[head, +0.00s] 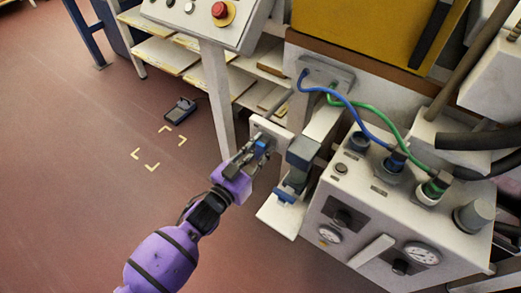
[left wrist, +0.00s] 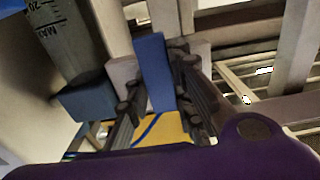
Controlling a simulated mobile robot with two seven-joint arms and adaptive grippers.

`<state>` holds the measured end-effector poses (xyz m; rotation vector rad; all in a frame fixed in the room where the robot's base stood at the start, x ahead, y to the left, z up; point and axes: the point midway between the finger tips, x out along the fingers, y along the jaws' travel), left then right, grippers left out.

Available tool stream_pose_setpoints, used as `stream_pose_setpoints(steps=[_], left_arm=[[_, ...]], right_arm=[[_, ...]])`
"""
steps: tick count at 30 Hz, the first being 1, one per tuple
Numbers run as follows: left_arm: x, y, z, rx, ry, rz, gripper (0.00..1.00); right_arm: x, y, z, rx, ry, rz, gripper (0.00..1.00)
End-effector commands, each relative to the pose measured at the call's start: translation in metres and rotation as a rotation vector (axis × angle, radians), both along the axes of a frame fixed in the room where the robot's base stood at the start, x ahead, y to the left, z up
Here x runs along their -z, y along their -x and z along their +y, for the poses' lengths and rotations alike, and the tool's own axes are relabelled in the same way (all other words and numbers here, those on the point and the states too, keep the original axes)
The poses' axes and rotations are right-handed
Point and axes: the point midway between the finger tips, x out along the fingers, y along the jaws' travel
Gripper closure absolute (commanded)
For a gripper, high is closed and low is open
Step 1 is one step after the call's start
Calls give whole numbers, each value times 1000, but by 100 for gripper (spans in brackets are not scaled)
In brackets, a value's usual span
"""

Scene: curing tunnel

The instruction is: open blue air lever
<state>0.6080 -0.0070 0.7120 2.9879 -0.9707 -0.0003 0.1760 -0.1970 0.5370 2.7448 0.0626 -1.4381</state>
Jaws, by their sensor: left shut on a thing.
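The blue air lever (head: 262,146) is on a pale plate (head: 272,131) beside the grey machine. My left gripper (head: 256,153) is at the lever, with my purple arm coming in from below. In the left wrist view the lever shows as a flat blue bar (left wrist: 153,68). It stands between the two dark fingers of my left gripper (left wrist: 160,92), which are shut on it. The lever's far end and its pivot are partly hidden by the fingers and too small to make out. My right gripper is not in view.
A dark unit with a blue part (head: 302,152) hangs just right of the lever. The pneumatic box (head: 350,200) with gauges stands further right. Blue (head: 352,108) and green (head: 375,112) hoses run above it. A control panel (head: 205,22) is behind. Floor at left is mostly clear.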

Motion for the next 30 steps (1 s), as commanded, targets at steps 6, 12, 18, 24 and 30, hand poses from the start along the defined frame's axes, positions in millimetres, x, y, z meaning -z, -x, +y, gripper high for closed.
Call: stream_pose_setpoints(steps=[6, 12, 18, 24, 30], left_arm=[[0, 0, 0, 1, 8, 6, 100], [-1, 1, -1, 1, 60, 43, 100], [-2, 2, -3, 0, 168, 122, 100], [-4, 4, -6, 0, 319, 232, 100], [-5, 6, -9, 1, 472, 343, 100]], right_arm=[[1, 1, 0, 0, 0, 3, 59], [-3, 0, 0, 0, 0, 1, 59], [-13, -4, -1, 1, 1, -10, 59], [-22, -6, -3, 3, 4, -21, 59], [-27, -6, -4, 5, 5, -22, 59]])
